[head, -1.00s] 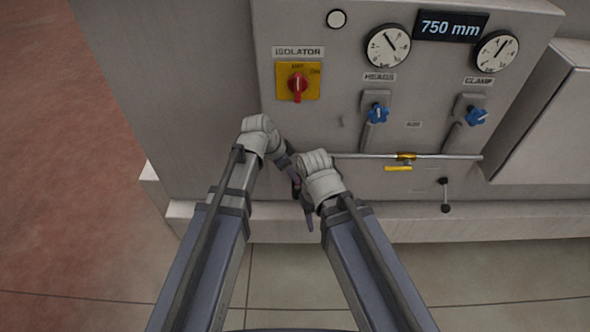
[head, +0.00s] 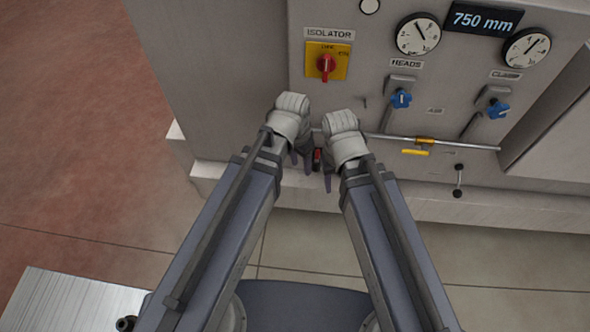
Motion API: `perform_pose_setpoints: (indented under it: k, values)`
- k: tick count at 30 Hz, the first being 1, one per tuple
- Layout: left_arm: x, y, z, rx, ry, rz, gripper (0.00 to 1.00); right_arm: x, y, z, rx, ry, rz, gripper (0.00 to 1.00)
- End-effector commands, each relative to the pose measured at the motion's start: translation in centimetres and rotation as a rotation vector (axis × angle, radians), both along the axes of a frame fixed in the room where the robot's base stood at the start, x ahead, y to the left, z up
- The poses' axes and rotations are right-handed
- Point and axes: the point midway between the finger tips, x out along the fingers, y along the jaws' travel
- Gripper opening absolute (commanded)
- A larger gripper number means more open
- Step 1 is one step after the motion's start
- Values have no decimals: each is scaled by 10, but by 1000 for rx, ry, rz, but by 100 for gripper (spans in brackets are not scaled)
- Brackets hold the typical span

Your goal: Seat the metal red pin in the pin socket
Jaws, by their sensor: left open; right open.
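A small red and dark piece (head: 317,160) shows between my two grippers, low against the machine front. It may be the metal red pin, but it is partly hidden and too small to be sure. My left gripper (head: 301,168) is open, with its fingers pointing down just left of this piece. My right gripper (head: 328,182) is open, with a finger showing just right of and below it. I cannot tell whether either gripper touches it. I cannot make out the pin socket.
The grey machine front carries a yellow isolator plate with a red knob (head: 326,66), two gauges, blue valves (head: 401,98) and a horizontal pipe with a yellow lever (head: 415,152). A black-knobbed lever (head: 458,181) stands out at right. A brushed metal surface (head: 70,305) is at bottom left.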

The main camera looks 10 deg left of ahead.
Motion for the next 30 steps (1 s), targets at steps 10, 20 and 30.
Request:
perform_pose_setpoints:
  k: [10, 20, 30]
  values:
    - [-55, 15, 0, 192, 51, 331, 49, 0, 0, 0, 0, 0, 0, 50]
    - [-55, 16, -2, 194, 51, 339, 49, 0, 0, -2, 0, 0, 0, 50]
    - [-54, 16, -64, 194, 51, 331, 49, 0, 0, -64, -1, 0, 6, 50]
